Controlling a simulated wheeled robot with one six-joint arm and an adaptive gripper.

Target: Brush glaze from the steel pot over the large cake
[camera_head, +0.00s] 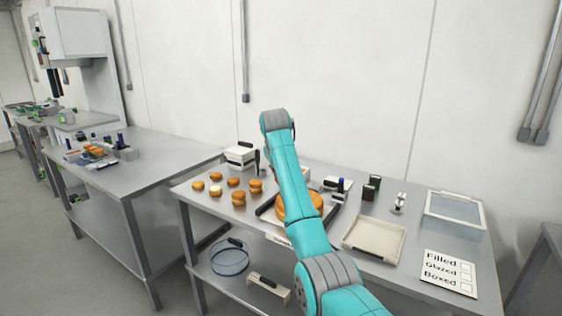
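The large cake (313,201) is golden-orange and round, and sits on a dark-edged tray (266,206) on the steel table. My turquoise arm crosses in front of it and hides much of the cake and tray. Beside the cake to the right are small dark, blue and metallic items (339,188); I cannot tell whether one is the steel pot. No brush can be made out. My gripper cannot be made out clearly; a small dark shape (257,163) left of the arm may be part of it. I cannot tell whether it holds anything.
Several small golden rounds (215,190) lie left of the cake, near a white box (240,155). To the right are a cream tray (373,240), dark containers (371,187), a clear bin (454,212) and a card reading Filled, Glazed, Boxed (449,272).

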